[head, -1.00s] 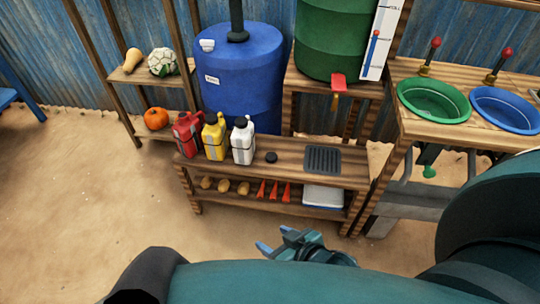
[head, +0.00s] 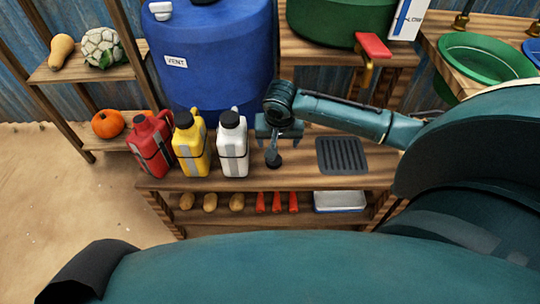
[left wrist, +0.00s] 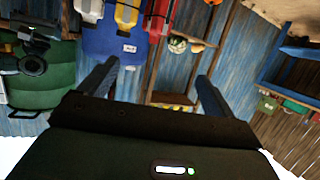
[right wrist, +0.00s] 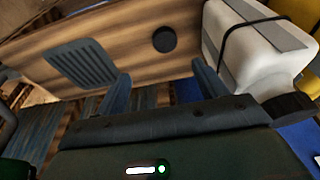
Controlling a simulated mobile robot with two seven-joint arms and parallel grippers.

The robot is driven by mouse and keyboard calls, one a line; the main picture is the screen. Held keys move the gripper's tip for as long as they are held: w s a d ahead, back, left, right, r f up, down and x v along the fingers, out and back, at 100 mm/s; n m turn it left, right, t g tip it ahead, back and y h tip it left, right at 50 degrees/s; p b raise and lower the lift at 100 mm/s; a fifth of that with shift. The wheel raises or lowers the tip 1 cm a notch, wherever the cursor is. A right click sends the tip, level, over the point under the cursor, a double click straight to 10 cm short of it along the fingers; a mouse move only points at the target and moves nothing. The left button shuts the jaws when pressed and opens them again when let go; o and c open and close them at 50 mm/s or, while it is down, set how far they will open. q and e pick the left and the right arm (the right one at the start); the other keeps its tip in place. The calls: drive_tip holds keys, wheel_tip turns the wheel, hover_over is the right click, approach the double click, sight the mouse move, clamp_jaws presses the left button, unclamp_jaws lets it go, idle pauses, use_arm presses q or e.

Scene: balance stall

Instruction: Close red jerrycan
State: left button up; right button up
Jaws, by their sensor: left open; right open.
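The red jerrycan (head: 148,150) stands upright at the left end of the wooden bench; no black cap shows on it. It also shows upside down in the left wrist view (left wrist: 158,18). A loose black cap (right wrist: 164,39) lies on the bench, right of the white jerrycan. My right gripper (head: 273,148) points down just above the cap in the head view. In the right wrist view the cap lies beyond the open, empty fingers. My left gripper (left wrist: 155,78) is open and empty in its own wrist view, and does not show in the head view.
Capped yellow (head: 191,150) and white (head: 232,150) jerrycans stand between the red one and my right gripper. A blue barrel (head: 212,60) rises behind them. A dark drain grate (head: 341,155) lies right of the cap. A shelf with a pumpkin (head: 108,124) is at left.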

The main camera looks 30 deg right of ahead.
drive_tip(key=b+x, duration=0.3)
drive_tip(key=x, duration=0.4)
drive_tip(key=shift+w+f, duration=0.15)
drive_tip(key=shift+f, duration=0.2)
use_arm(q)
drive_tip(key=f, duration=0.1)
drive_tip(key=d+f, duration=0.1)
drive_tip(key=f+m, duration=0.1)
drive_tip(key=shift+w+d+g, duration=0.15)
drive_tip(key=shift+w+g, duration=0.15)
drive_tip(key=shift+w, duration=0.1)
drive_tip(key=shift+f, duration=0.1)
